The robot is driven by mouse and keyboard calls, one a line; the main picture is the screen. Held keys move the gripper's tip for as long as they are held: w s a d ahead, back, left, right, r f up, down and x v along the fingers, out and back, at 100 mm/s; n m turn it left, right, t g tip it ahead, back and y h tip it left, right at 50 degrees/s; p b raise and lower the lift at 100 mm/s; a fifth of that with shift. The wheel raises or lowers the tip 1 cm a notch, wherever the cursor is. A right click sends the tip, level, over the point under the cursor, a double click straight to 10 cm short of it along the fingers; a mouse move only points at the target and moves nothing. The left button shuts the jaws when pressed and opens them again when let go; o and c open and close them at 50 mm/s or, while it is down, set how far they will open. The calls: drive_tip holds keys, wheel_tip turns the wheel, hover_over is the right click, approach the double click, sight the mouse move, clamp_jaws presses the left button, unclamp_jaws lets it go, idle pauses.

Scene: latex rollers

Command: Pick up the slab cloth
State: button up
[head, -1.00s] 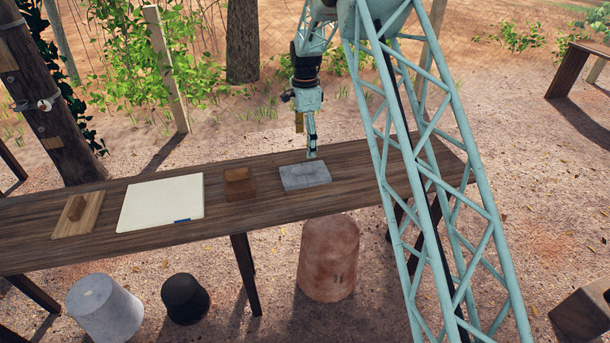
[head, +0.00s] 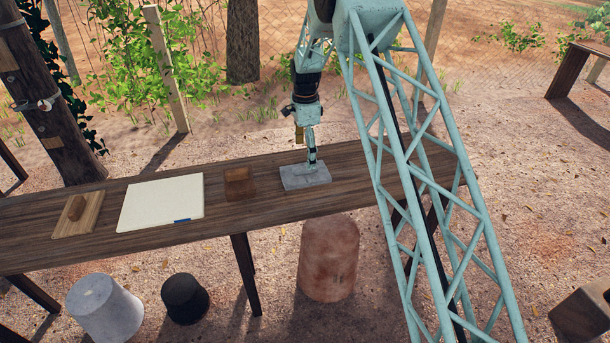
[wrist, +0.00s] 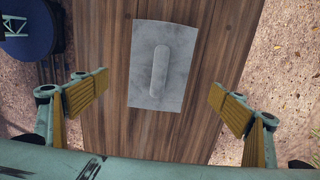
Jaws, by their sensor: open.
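A grey stone-like slab (head: 293,182) lies on the wooden table. It fills the upper middle of the wrist view (wrist: 142,38). A long, rounded grey piece, which looks like the slab cloth (wrist: 159,72), lies along its middle. In the head view this piece is hard to make out behind my gripper. My gripper (head: 311,163) points down just above the slab. In the wrist view my gripper (wrist: 159,88) is open, with its fingers wide apart on either side of the slab and nothing between them.
Left along the table (head: 270,206) are a brown block (head: 237,174) on a dark base, a cream board (head: 160,200) with a blue strip, and a wooden board (head: 90,222) bearing a brown piece. Bare tabletop surrounds the slab.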

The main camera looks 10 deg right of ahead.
sight(305, 167)
drive_tip(key=shift+f, duration=1.6)
drive_tip(key=shift+f, duration=0.15)
drive_tip(key=shift+f, duration=2.45)
drive_tip(key=c, duration=1)
